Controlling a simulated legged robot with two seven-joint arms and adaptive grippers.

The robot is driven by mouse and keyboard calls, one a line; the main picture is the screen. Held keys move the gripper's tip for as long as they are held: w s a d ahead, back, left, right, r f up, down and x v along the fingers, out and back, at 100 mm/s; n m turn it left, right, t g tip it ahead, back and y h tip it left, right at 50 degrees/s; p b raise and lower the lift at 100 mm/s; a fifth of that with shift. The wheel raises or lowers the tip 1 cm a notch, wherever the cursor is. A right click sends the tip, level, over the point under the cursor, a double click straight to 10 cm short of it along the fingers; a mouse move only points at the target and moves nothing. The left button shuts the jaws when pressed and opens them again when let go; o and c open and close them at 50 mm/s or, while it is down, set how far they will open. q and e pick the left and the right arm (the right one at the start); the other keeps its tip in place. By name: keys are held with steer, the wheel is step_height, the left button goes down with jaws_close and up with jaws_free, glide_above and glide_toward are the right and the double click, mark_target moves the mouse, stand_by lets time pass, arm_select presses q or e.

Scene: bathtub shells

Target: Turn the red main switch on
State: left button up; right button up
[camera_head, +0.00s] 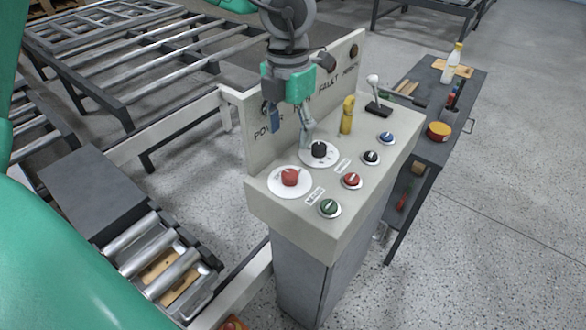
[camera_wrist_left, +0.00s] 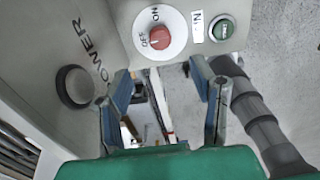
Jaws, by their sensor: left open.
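The red main switch (camera_head: 290,177) is a round red knob on a white dial at the near left of the control panel's top. In the left wrist view the red knob (camera_wrist_left: 160,37) is close, with ON and OFF printed on its dial. Its pale mark looks turned toward OFF, but it is small. My left gripper (camera_head: 291,130) hangs above the panel, behind the red knob and near the black knob (camera_head: 319,149). Its fingers (camera_wrist_left: 160,78) are apart, empty and clear of the red knob. My right gripper is out of view.
The panel (camera_head: 270,215) also carries green (camera_head: 329,208), red (camera_head: 351,181), black and blue buttons, a yellow handle (camera_head: 347,115) and a joystick (camera_head: 375,90). An upright back plate (camera_head: 258,155) reading POWER stands close to my gripper. A tool table (camera_head: 430,150) stands right.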

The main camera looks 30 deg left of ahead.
mark_target(290, 172)
arm_select(q)
step_height(290, 172, down, 11)
steer(key=shift+f+b, duration=0.15)
steer(key=shift+b, duration=0.45)
steer(key=c, duration=1.1)
